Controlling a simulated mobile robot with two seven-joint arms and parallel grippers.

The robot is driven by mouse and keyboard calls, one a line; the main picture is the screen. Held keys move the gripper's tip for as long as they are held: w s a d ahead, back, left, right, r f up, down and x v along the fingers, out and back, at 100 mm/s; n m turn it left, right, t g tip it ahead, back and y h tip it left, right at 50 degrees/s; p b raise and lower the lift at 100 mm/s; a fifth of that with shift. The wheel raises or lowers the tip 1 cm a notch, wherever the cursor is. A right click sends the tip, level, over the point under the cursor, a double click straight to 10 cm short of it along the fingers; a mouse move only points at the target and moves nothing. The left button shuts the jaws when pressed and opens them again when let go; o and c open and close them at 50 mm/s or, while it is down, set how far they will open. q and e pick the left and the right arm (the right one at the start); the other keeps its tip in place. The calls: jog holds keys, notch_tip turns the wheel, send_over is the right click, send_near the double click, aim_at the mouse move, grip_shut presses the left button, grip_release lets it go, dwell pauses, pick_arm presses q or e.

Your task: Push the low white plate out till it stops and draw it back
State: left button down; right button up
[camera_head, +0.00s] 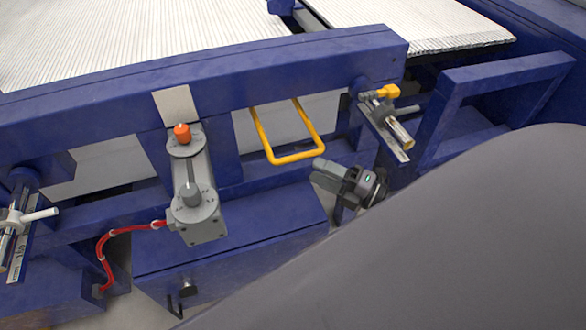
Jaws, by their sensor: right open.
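A pale white panel (284,122) shows low behind the blue frame, inside a yellow U-shaped handle (298,157); it looks like the low white plate, but the frame's beam hides much of it. Another pale stretch (95,168) shows through the frame further left; I cannot tell whether it is the same plate. My right gripper (326,176) is open and empty, just right of and below the handle's lower right corner. It appears apart from the handle. My left gripper is out of view.
A grey control box (194,200) with an orange button (182,132) and a red cable (117,235) stands left of the handle. Metal clamps sit at right (386,122) and far left (18,222). A ribbed white bed (130,35) lies behind the blue beam (70,115).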

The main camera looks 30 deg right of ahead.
aim_at(298, 156)
jog(key=shift+w+a+r+n+y, duration=0.25)
jog(key=shift+w+a+n, duration=0.2)
jog(key=shift+w, duration=0.6)
jog(key=shift+w+a+r+n+y, duration=0.15)
jog(key=shift+w+a+r+n, duration=0.3)
jog(key=shift+w, duration=0.55)
jog(key=shift+w+a+r+n+y, duration=0.1)
jog(key=shift+w+a+n+y, duration=0.3)
jog(key=shift+w, duration=0.65)
jog(key=shift+a, duration=0.1)
grip_shut()
